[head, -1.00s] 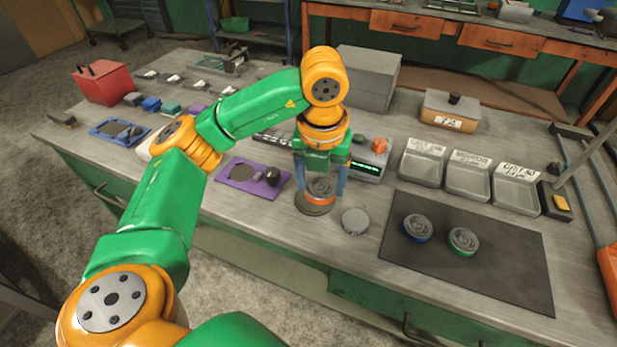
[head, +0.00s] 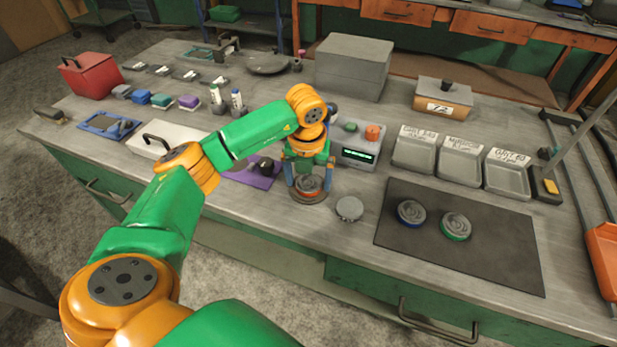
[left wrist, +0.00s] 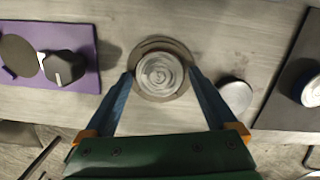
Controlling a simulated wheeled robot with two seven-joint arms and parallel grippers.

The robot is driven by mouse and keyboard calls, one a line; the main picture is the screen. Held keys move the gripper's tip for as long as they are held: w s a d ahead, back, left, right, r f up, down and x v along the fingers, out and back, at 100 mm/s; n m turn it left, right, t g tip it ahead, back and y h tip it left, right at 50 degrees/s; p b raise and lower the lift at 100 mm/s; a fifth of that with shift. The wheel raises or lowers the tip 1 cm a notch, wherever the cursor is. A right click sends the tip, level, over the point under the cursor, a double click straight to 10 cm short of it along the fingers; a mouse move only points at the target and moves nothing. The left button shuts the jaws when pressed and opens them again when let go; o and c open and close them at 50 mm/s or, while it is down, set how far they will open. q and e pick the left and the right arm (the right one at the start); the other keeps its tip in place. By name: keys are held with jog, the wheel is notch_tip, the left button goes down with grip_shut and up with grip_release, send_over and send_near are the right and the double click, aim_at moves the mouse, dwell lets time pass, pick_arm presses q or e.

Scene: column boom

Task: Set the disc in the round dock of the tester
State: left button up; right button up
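The disc (head: 309,183), grey with rings on top and an orange rim, sits over a round dark base (head: 309,198), which looks like the dock, in front of the grey tester box (head: 358,152) with a lit green display. In the left wrist view the disc (left wrist: 159,75) looks roughly centred in the base's ring (left wrist: 185,91). My left gripper (head: 309,186) points down with one blue finger on each side of the disc. Narrow gaps show between fingers and disc, so it looks open around it. Whether the disc is fully seated I cannot tell. My right gripper is out of view.
A loose grey round piece (head: 349,208) lies just right of the base. A dark mat (head: 480,255) bears a blue-rimmed disc (head: 411,213) and a green-rimmed disc (head: 456,226). A purple mat (head: 262,180) lies to the left. Labelled trays (head: 414,153) stand behind the dark mat.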

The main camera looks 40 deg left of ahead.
aim_at(308, 186)
pick_arm(q)
jog(key=shift+r, duration=0.15)
jog(key=shift+r, duration=0.3)
jog(key=r, duration=0.6)
jog(key=shift+s+d+r, duration=0.1)
jog(key=shift+s+d, duration=0.05)
jog(key=shift+s, duration=0.15)
jog(key=r, duration=0.1)
jog(key=r+p, duration=0.1)
jog(key=r, duration=0.3)
jog(key=shift+s+d+r, duration=0.15)
jog(key=shift+s, duration=0.2)
